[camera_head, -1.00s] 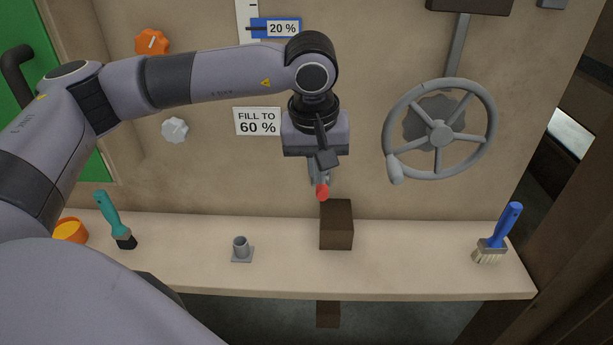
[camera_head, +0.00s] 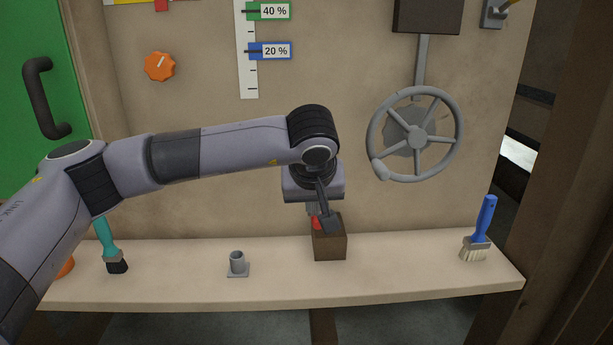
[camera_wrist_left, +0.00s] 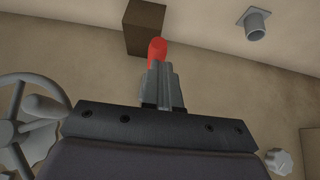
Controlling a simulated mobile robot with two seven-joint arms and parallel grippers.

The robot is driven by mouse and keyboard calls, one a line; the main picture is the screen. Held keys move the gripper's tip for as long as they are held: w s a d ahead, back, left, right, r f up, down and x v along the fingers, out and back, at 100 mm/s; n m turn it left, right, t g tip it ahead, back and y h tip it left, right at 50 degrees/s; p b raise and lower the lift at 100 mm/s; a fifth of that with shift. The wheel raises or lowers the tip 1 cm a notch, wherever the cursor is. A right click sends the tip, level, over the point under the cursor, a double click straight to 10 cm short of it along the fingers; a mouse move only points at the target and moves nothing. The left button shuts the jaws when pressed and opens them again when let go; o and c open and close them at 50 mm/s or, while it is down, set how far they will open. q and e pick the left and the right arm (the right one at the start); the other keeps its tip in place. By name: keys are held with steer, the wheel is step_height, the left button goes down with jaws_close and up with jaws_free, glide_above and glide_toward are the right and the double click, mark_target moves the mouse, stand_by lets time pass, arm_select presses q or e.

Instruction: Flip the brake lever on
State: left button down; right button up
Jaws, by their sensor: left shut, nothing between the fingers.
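The brake lever shows only as a red rounded end (camera_head: 316,223) beside the dark brown block (camera_head: 331,246) on the shelf; its shaft is hidden. In the left wrist view the red end (camera_wrist_left: 157,48) lies just past my fingertips, in front of the block (camera_wrist_left: 143,30). My left gripper (camera_head: 314,211) is shut and empty, pointing down at the lever, its fingers partly covered by a dark wrist part. In the wrist view the closed fingers (camera_wrist_left: 161,72) overlap the red end; I cannot tell if they touch it. My right gripper is not in view.
A grey handwheel (camera_head: 416,138) is on the wall to the right. The shelf (camera_head: 400,268) holds a grey socket (camera_head: 237,263), a teal brush (camera_head: 110,248) and a blue brush (camera_head: 481,232). An orange knob (camera_head: 160,66) and a scale (camera_head: 248,75) are above my arm.

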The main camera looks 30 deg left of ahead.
arm_select(q)
step_height(320, 180, down, 8)
steer(key=b, duration=0.4)
steer(key=shift+b, duration=0.3)
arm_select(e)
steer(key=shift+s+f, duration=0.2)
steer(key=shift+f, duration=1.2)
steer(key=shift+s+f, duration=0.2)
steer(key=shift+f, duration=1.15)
arm_select(q)
steer(key=shift+f, duration=0.15)
steer(key=shift+s, duration=0.1)
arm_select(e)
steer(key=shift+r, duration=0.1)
